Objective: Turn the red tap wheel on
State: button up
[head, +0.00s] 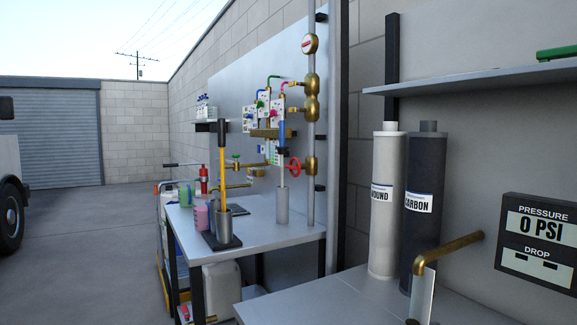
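The red tap wheel (295,167) is small in the head view, right of the middle of the picture. It sits on a brass valve body (310,166) on a vertical grey pipe (311,205), above the far metal bench. Its face is seen at an angle, and I cannot tell from its look whether it is turned on or off. A clear cylinder (282,206) stands on the bench just below and left of the wheel. My gripper is not in view.
The far bench (265,239) holds a pump with a yellow shaft (222,165) and coloured cups. On the near bench (370,300) stand two tall filter cylinders (388,235) and a brass spout (448,249). The display (541,228) reads 0 PSI. Open ground (85,260) lies left.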

aim_at(290, 167)
jog(key=j, duration=0.95)
jog(key=i+j, duration=0.2)
jog(key=j, duration=0.15)
jog(key=i+j+z, duration=0.15)
jog(key=j, duration=0.2)
jog(key=i+j, duration=0.25)
jog(key=j, duration=0.15)
